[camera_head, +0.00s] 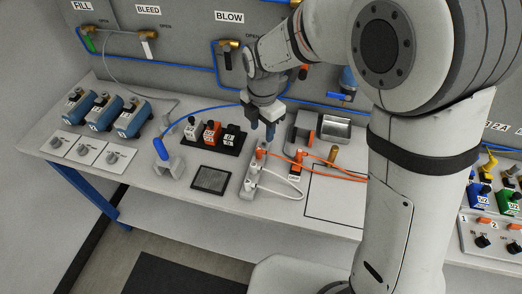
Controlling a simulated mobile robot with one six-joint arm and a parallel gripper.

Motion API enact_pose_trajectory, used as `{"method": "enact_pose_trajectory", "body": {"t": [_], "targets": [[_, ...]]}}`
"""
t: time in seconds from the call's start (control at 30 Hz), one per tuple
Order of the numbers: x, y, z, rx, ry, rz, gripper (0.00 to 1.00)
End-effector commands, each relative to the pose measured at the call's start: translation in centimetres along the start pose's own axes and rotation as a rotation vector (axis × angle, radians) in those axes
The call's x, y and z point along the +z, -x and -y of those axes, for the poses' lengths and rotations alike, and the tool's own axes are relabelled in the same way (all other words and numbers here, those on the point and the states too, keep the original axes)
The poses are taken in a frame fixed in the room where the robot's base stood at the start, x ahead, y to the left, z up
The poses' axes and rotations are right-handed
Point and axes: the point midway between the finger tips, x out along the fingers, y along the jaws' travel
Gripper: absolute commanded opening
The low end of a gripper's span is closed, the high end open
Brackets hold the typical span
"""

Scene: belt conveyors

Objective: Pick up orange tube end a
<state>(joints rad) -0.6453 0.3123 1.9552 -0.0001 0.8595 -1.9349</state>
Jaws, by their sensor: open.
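A thin orange tube (325,171) lies on the light bench in the middle of the camera_head view. It runs in a loop to the right from a white strip-like block (250,186). One orange end (262,150) is at the top of that block, just below my gripper. I cannot tell which end is marked a. My gripper (262,130) points down, open, with its fingers above the block's upper end. I see nothing between the fingers. My arm hides what lies to the right of the tube.
A white tube (283,191) loops beside the orange one. Left are a black tray (224,142) with small blocks, a dark square mesh (211,179) and a blue tube (203,108). Right of the gripper stand a metal box (334,128) and a brass fitting (333,154).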

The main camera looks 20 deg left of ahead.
Motion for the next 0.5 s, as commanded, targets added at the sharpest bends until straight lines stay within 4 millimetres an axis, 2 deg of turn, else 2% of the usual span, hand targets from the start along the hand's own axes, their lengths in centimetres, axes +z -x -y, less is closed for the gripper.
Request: {"method": "enact_pose_trajectory", "body": {"t": [0.03,0.17,0.5], "targets": [[-0.5,-1.0,-0.6,-0.007,0.051,-0.003,0.43],[-0.9,-2.1,-1.1,-0.015,0.112,-0.007,0.43],[-1.0,-5.7,-0.5,-0.018,0.111,-0.008,0.43]]}}
